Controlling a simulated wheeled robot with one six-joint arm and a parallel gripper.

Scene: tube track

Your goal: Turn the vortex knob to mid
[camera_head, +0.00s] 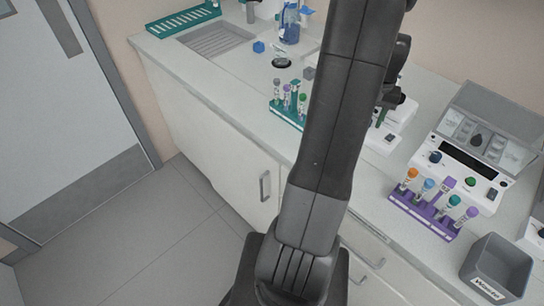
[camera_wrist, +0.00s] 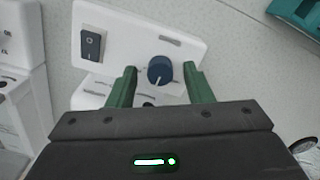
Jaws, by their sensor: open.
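The vortex mixer's white front panel (camera_wrist: 130,45) fills the upper middle of the wrist view. On it is a round dark blue knob (camera_wrist: 160,69) with a pale pointer line toward the picture's bottom, slightly left. A dark rocker switch (camera_wrist: 91,44) sits to its left. My gripper (camera_wrist: 160,73) is open, with one green finger on each side of the knob. Gaps show on both sides, and I cannot tell how far the tips are from the panel. In the head view the white mixer base (camera_head: 388,138) shows right of my arm, partly hidden.
A teal tube rack (camera_head: 288,115) stands left of my arm, and a purple tube rack (camera_head: 421,213) stands to the right. A white device with a grey lid (camera_head: 503,112) and a grey waste bin (camera_head: 497,266) are at the right. The counter's front left is clear.

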